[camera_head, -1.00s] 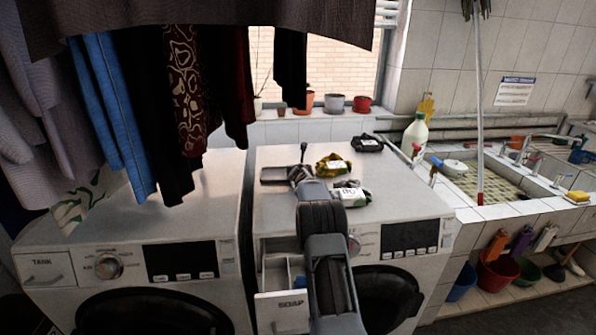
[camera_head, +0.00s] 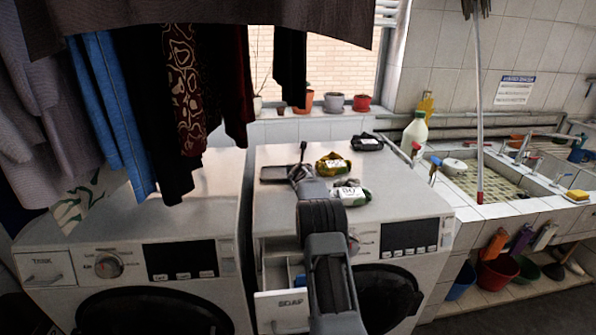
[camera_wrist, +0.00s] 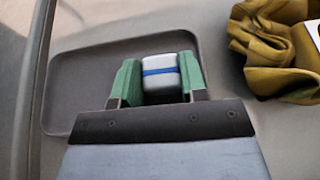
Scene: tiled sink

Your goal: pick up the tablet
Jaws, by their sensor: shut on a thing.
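The tablet (camera_wrist: 161,72) is a small white-grey block with a blue band. In the wrist view it sits between the two green fingers of my gripper (camera_wrist: 160,80), which is shut on it. It is over a dark, shallow, rounded tray (camera_wrist: 80,85); I cannot tell whether it still touches the tray. In the head view the tray (camera_head: 272,174) lies on top of the right washing machine (camera_head: 345,240). My gripper (camera_head: 298,172) is at the tray's right side there, and the tablet cannot be made out.
The soap drawer (camera_head: 281,305) is pulled open below my arm. A yellow-brown packet (camera_head: 332,163), a white-green packet (camera_head: 350,194) and a black packet (camera_head: 367,142) lie right of the tray. A white bottle (camera_head: 415,138) stands behind. Clothes (camera_head: 185,80) hang at the upper left.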

